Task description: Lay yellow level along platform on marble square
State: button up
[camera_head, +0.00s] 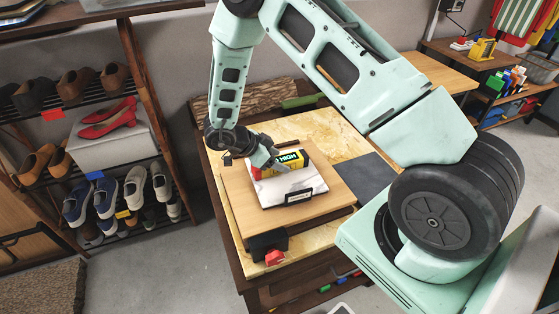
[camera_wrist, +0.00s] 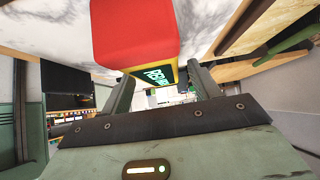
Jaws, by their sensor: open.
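The marble square lies on the wooden platform (camera_head: 240,208). In the wrist view the level's red end (camera_wrist: 135,32) is large and close, with marble (camera_wrist: 45,25) behind it. My gripper (camera_head: 274,166) is at the level's left part in the head view. In the wrist view my gripper (camera_wrist: 163,88) has its fingers apart, with the level's lower part appearing between or just beyond them. I cannot tell whether they touch it.
A black-bordered label (camera_head: 292,196) is at the marble's front edge. A black clamp-like part with a red knob (camera_head: 275,257) is at the workbench's front. A dark grey sheet (camera_head: 366,173) lies right of the platform. A shoe rack (camera_head: 125,165) stands left.

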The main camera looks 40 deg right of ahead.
jog(key=b+v, duration=0.1)
jog(key=v, duration=0.9)
jog(key=shift+w+a, duration=0.1)
jog(key=w+a+r+n+t+y, duration=0.5)
jog(key=w+a+r+n+t, duration=0.4)
jog(key=a, duration=0.3)
jog(key=s+a+r+n+t+y, duration=0.2)
jog(key=s+a+r+n+y, duration=0.3)
jog(key=a, duration=0.5)
jog(key=s+a+r+n+g+y, duration=0.1)
jog(key=s+a+n+g+y, duration=0.15)
jog(key=s+n, duration=0.45)
jog(key=s+a+n+g+y, duration=0.1)
jog(key=s+n+g, duration=0.15)
jog(key=s, duration=0.85)
jog(key=s+d+n+g+h, duration=0.3)
jog(key=s+d, duration=0.6)
jog(key=s, duration=0.3)
jog(key=shift+s+f+n+g+h, duration=0.35)
jog(key=shift+n+h, duration=0.3)
jog(key=shift+n, duration=0.6)
